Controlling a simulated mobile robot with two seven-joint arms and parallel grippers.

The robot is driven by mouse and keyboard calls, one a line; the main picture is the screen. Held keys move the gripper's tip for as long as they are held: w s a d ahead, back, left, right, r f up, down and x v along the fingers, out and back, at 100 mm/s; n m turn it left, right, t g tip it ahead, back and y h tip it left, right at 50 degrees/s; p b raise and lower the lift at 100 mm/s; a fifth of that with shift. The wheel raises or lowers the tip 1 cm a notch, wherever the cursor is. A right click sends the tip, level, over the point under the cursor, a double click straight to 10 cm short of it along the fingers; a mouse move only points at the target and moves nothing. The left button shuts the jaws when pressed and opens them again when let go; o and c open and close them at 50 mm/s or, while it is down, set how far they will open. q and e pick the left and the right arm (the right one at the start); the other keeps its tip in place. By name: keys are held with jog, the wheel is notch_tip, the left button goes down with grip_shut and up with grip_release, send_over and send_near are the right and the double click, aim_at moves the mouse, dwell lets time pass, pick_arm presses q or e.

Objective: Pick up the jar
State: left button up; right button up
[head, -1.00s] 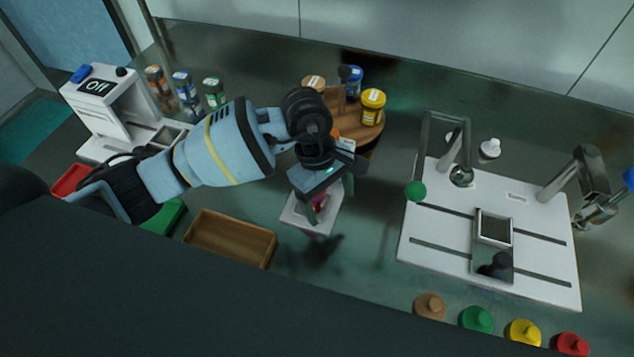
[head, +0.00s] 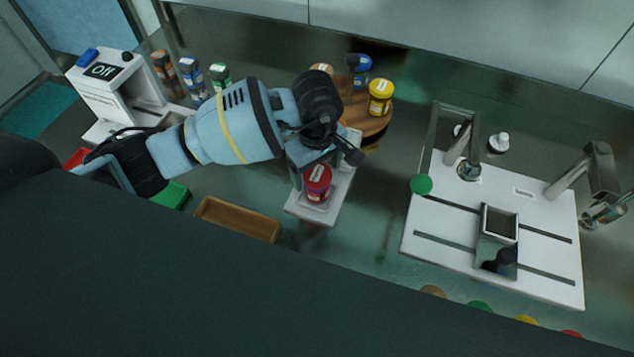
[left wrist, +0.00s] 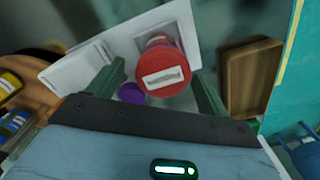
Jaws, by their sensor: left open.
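The jar with a red lid and white label (head: 318,182) stands on a white device like a scale (head: 313,217) near the middle of the counter. In the left wrist view the jar (left wrist: 163,72) shows from above, between the two green fingers of my left gripper (left wrist: 160,88). The fingers are apart, one on each side of the jar, and I see a gap on at least the left side. In the head view the left gripper (head: 316,172) is at the jar, and its wrist hides part of the device. My right gripper is not in view.
A round wooden stand (head: 372,124) with yellow-lidded (head: 380,97) and blue-lidded (head: 358,70) jars is close behind the gripper. A wooden tray (head: 238,219) lies at the left front. A small purple round thing (left wrist: 130,93) shows beside the jar.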

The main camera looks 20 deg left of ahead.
pick_arm(q)
jog(key=f, duration=0.4)
jog(key=shift+s+d, duration=0.1)
jog(key=shift+s, duration=0.15)
jog(key=c, duration=1.1)
jog(key=shift+r, duration=0.5)
notch_tip(320, 180, up, 2)
jog(key=shift+r, duration=0.25)
jog(key=s+a, duration=0.1)
jog(key=s, duration=0.4)
jog(key=s+a+r, duration=0.1)
jog(key=s+a, duration=0.1)
jog(key=s, duration=0.3)
jog(key=s+a, duration=0.2)
jog(key=s, duration=0.3)
jog(key=shift+a+r+b, duration=0.2)
jog(key=shift+a+b, duration=0.05)
jog(key=shift+b, duration=0.05)
